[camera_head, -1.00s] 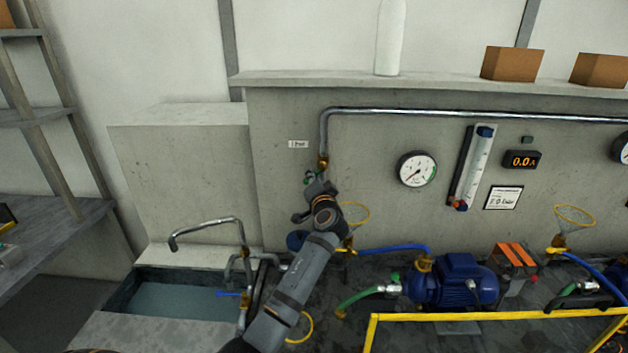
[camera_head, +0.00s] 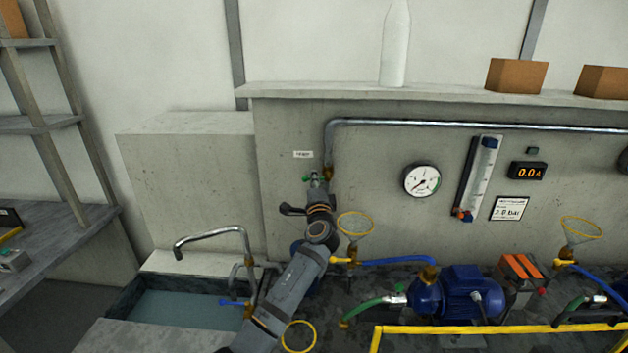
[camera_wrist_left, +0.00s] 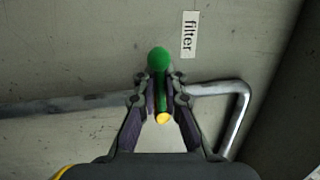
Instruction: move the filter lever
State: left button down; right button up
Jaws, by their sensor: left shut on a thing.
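The filter lever (camera_wrist_left: 159,62) is green with a rounded end, in the left wrist view beside a white label reading "filter" (camera_wrist_left: 189,35). My left gripper (camera_wrist_left: 161,88) is shut on the lever, with one finger on each side of it. A yellow round part shows at the lever's lower end. My right gripper is not in view.
A metal pipe (camera_head: 450,124) runs along the wall. A basin with water (camera_head: 180,308) lies at the lower left. A pressure gauge (camera_head: 422,180), a yellow-rimmed funnel (camera_head: 356,225) and a blue pump (camera_head: 460,290) stand to the right of my arm.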

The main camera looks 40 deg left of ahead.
pick_arm(q)
jog(key=shift+f, duration=0.1)
dwell(0.4)
jog(key=c, duration=1.4)
grip_release()
jog(key=shift+s+d+r, duration=0.1)
jog(key=shift+r, duration=0.1)
jog(key=shift+c, duration=0.2)
jog(key=v, duration=1.2)
